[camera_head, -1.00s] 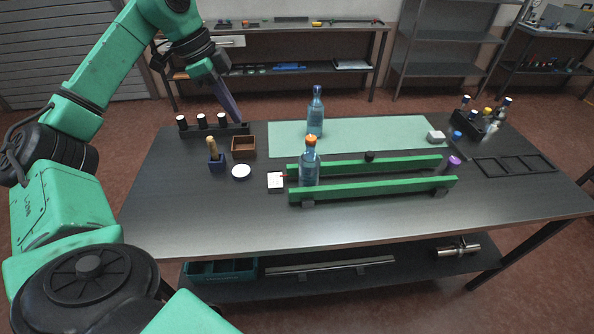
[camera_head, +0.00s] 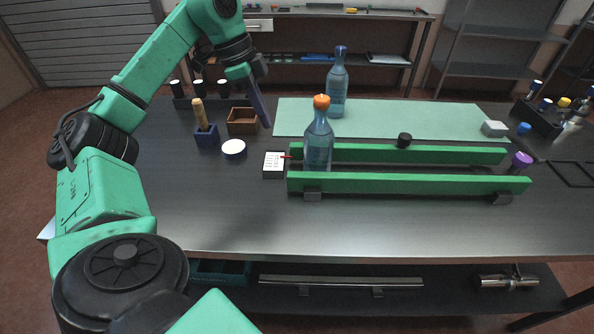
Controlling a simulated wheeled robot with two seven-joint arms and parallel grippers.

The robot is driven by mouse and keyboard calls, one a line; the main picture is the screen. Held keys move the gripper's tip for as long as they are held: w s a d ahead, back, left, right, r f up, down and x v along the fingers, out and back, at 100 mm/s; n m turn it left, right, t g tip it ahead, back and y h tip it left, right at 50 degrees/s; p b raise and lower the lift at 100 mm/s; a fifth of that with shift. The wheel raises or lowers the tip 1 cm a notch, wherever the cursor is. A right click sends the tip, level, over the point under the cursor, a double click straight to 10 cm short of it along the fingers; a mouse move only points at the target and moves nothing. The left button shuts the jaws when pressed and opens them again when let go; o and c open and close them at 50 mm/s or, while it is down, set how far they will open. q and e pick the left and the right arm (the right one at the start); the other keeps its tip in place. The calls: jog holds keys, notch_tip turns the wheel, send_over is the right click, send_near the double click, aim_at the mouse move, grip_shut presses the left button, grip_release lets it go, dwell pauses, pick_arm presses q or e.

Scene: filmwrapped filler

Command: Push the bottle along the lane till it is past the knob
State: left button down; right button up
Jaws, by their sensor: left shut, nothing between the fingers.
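A blue bottle with an orange cap (camera_head: 318,140) stands upright between the two green rails of the lane (camera_head: 410,184), near the lane's left end. A black knob (camera_head: 404,140) sits at the far rail, to the right of the bottle. My left gripper (camera_head: 266,122) is shut and empty. It points down above the table, left of the bottle and apart from it, near the brown wooden box. My right gripper is not in view.
A second blue bottle with a dark cap (camera_head: 337,88) stands on the pale green mat (camera_head: 430,120) behind the lane. A brown box (camera_head: 242,121), a white-topped round lid (camera_head: 234,149), a blue holder with a brush (camera_head: 206,136) and a small notepad (camera_head: 274,164) lie left of the lane. A purple-capped item (camera_head: 522,161) is at its right end.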

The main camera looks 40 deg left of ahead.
pick_arm(q)
jog(key=x, duration=0.4)
jog(key=b+x, duration=0.1)
jog(key=x, duration=0.3)
jog(key=s+b+x, duration=0.1)
jog(key=x, duration=0.3)
jog(key=shift+a+f, duration=0.2)
jog(key=shift+a, duration=0.15)
jog(key=w+d, duration=0.1)
jog(key=w+d+p, duration=0.1)
jog(key=d, duration=0.1)
jog(key=shift+w+r, duration=0.1)
jog(key=shift+w, duration=0.15)
jog(key=shift+d, duration=0.15)
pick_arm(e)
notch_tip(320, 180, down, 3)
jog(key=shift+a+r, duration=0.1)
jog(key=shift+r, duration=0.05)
